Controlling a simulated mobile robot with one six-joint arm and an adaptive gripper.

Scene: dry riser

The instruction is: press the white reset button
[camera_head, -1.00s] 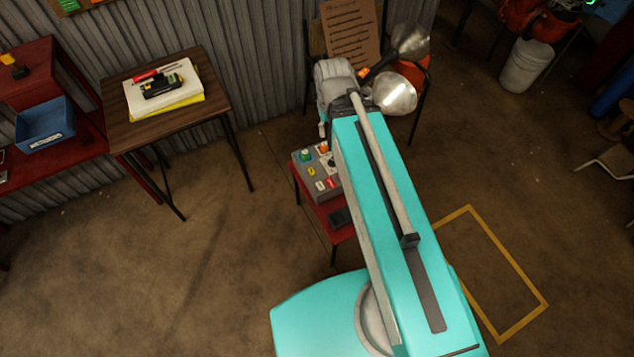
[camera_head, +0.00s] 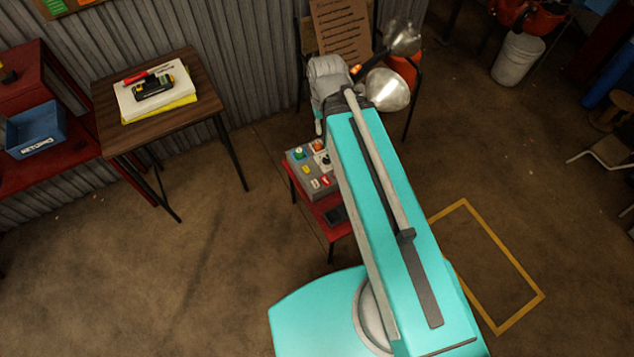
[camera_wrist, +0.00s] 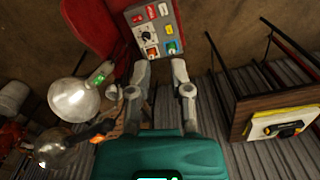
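A grey control box (camera_head: 312,186) stands on a red stand, partly hidden behind my arm in the head view. In the wrist view the box (camera_wrist: 158,30) carries a black knob, green, orange and yellow parts, and red and white pieces. My gripper (camera_wrist: 160,66) is open and empty. Its two fingers are apart, with tips near the box's near edge; contact cannot be told.
Two shiny round lamps (camera_head: 386,88) stand close to my wrist, and also show in the wrist view (camera_wrist: 74,100). A wooden table (camera_head: 198,82) with papers stands to the left. A chair with a brown board (camera_head: 342,28) is behind. Floor left of the stand is clear.

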